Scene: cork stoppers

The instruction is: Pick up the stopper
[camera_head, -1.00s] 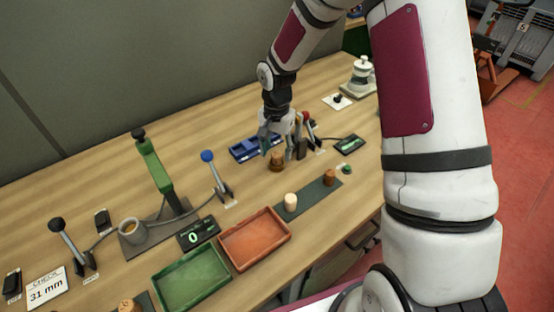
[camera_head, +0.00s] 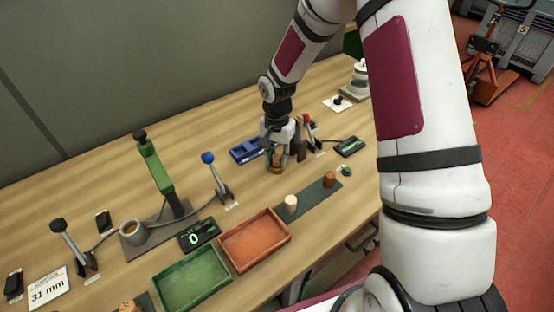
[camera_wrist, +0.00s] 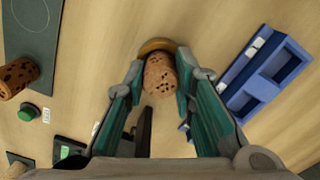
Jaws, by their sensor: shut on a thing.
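A speckled brown cork stopper (camera_wrist: 160,75) is between the fingers of my gripper (camera_wrist: 158,85) in the wrist view, with both teal pads against its sides. A round tan-brown piece (camera_wrist: 158,45) shows just beyond the stopper. In the head view my gripper (camera_head: 277,152) is low over the table, and the held stopper (camera_head: 276,156) is partly hidden by the fingers. The brown round base (camera_head: 275,170) shows under it. I cannot tell whether the stopper is clear of its base.
A blue compartment tray (camera_head: 246,150) stands close beside my gripper. A dark mat (camera_head: 308,203) carries a pale stopper (camera_head: 290,203) and a brown stopper (camera_head: 329,179). Red (camera_head: 284,252) and green (camera_head: 219,291) trays lie nearer. A red-knobbed lever (camera_head: 309,120) stands just right of my gripper.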

